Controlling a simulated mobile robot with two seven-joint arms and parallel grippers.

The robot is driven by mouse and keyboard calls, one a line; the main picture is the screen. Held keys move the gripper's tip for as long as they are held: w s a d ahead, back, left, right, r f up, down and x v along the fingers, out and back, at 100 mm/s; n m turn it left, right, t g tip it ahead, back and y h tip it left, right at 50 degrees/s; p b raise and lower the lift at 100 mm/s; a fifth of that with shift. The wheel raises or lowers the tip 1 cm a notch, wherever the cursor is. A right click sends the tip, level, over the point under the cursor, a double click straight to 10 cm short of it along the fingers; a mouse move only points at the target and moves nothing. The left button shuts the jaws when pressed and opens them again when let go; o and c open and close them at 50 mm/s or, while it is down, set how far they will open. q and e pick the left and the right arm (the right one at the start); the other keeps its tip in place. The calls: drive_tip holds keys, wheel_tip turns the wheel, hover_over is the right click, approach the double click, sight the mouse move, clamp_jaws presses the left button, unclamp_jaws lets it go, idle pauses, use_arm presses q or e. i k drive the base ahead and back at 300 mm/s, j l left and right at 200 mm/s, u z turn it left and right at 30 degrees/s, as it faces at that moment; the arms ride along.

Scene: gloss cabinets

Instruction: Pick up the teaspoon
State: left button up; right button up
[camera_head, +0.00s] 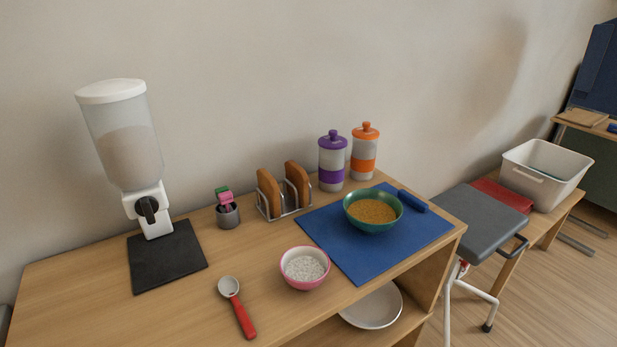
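A spoon with a red handle and a pale round bowl (238,308) lies on the wooden table top, near the front edge and left of the pink bowl. Its bowl end points to the back and its handle to the front right. It looks like the teaspoon. Nothing covers it. Neither of my grippers shows in the head view.
A pink bowl of white grains (305,268) stands right of the spoon. A green bowl (373,210) sits on a blue mat (340,247). A dispenser (125,150) stands on a black mat (166,262). A grey stool (478,222) is at the right. Table around the spoon is clear.

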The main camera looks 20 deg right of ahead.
sight(229, 287)
drive_tip(key=i+l+u, duration=0.15)
drive_tip(key=l+u, duration=0.15)
drive_tip(key=u, duration=0.15)
drive_tip(key=i+l+u, duration=0.15)
drive_tip(key=l+u, duration=0.15)
drive_tip(key=u, duration=0.15)
drive_tip(key=l+u, duration=0.75)
drive_tip(key=u, duration=0.15)
drive_tip(key=l+u, duration=0.45)
